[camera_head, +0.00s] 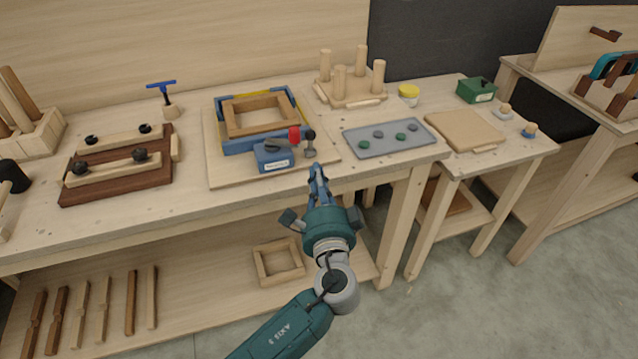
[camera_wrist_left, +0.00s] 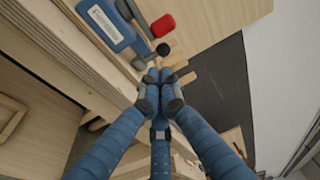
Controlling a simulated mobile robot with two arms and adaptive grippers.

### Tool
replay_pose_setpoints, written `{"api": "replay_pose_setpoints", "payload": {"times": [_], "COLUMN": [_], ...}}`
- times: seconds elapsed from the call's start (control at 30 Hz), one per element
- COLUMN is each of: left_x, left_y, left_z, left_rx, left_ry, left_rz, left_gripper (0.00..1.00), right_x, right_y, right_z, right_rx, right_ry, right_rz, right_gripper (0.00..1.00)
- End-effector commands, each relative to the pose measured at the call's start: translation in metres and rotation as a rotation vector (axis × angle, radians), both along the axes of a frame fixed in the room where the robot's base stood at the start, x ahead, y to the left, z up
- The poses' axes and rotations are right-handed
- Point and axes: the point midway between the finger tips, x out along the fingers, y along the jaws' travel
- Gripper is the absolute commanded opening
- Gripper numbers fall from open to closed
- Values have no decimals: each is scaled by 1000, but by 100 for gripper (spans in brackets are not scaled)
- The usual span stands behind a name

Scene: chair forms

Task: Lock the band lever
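A blue clamp box (camera_head: 271,158) with a white label sits at the front of a blue band frame (camera_head: 246,145) around a square wooden frame (camera_head: 256,113). A lever with a red part (camera_head: 295,134) and a dark, round-ended arm (camera_head: 310,147) is at its right end. In the left wrist view, the box (camera_wrist_left: 104,24), red part (camera_wrist_left: 163,25) and dark round end (camera_wrist_left: 163,49) lie beyond my fingertips. My left gripper (camera_head: 317,168) is just in front of the lever, fingers together and apparently empty; it also shows in the wrist view (camera_wrist_left: 159,76). My right gripper is not in view.
The assembly rests on a wooden board (camera_head: 222,179) on the workbench. A grey tray (camera_head: 382,149) with several discs lies to the right. A dark wooden board (camera_head: 84,189) with black knobs lies left. The bench's front edge is close under my gripper.

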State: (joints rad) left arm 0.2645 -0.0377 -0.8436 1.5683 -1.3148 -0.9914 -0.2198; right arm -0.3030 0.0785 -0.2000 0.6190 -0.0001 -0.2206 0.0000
Motion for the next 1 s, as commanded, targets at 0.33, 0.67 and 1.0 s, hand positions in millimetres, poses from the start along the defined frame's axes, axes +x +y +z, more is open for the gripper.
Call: {"api": "replay_pose_setpoints", "payload": {"times": [0.33,0.67,1.0], "left_x": [67,85,85], "left_y": [8,10,10], "left_z": [2,3,5], "left_rx": [0,-1,-3], "left_ry": [-2,1,7], "left_rz": [0,0,0], "left_gripper": [0,0,0], "right_x": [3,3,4], "right_y": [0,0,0], "right_z": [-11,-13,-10], "right_rx": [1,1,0], "right_ry": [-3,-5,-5], "right_rz": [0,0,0], "right_gripper": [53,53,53]}}
